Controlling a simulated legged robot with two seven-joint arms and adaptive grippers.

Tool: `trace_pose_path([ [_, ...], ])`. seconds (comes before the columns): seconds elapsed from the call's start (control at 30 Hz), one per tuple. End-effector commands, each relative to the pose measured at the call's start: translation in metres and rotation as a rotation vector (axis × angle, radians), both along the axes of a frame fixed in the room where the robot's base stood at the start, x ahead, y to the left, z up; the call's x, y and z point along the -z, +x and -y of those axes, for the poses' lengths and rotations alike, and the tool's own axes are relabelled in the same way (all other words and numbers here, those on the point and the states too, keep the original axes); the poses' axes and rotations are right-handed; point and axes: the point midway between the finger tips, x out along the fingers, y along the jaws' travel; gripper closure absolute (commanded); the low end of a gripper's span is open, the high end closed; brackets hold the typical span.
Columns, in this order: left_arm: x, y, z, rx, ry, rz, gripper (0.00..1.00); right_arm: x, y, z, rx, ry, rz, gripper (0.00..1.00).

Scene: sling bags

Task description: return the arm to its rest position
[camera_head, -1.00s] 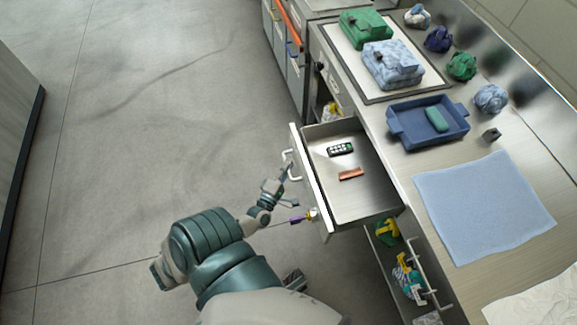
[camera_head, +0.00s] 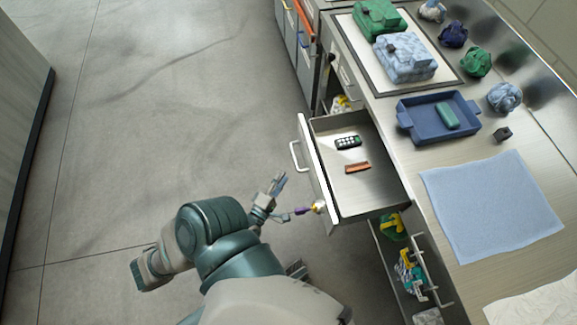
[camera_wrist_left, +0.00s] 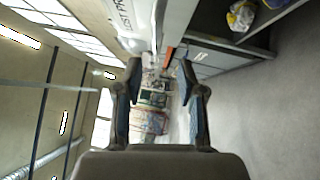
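My left gripper (camera_head: 283,197) is in front of the open drawer (camera_head: 372,192), over the floor, and clear of the drawer's white handle (camera_head: 295,156). Its two fingers stand apart with nothing between them. They also show spread in the left wrist view (camera_wrist_left: 161,72). My left arm (camera_head: 228,240) is bent low in front of my body. My right gripper cannot be made out.
The drawer holds a dark device with buttons (camera_head: 348,142) and an orange-brown bar (camera_head: 357,168). The counter carries a blue tray (camera_head: 410,128) and a blue cloth (camera_head: 490,205). Floor at left is clear.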

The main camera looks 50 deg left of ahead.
Motion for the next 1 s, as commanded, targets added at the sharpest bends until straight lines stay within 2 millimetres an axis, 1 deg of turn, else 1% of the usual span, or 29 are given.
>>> trace_pose_path([
  [0.03,0.002,-0.007,0.003,0.000,0.000,-0.002,0.61,0.000,0.000,0.000,0.000,0.000,0.000,0.60],
  [0.1,0.003,-0.014,0.006,0.000,0.000,-0.002,0.61,0.000,0.000,0.000,0.000,0.000,0.000,0.60],
  [0.2,0.004,-0.020,0.008,0.000,-0.001,-0.001,0.61,0.000,0.000,0.000,0.000,0.000,0.000,0.60],
  [0.83,0.004,-0.021,0.010,0.003,0.003,-0.004,0.61,0.000,0.000,0.000,0.001,0.000,0.002,0.60],
  [0.9,0.009,-0.017,0.016,0.025,0.026,-0.039,0.61,-0.002,0.002,0.000,0.001,0.000,0.007,0.60],
  [0.93,0.014,-0.014,0.022,0.044,0.045,-0.068,0.61,0.000,0.002,0.000,0.001,0.000,0.006,0.60],
  [0.97,0.020,-0.010,0.029,0.071,0.074,-0.108,0.61,0.007,0.001,0.000,0.000,0.000,-0.002,0.60],
  [1.0,0.031,-0.004,0.042,0.118,0.126,-0.177,0.61,0.016,0.000,-0.001,-0.002,-0.001,-0.009,0.60],
])
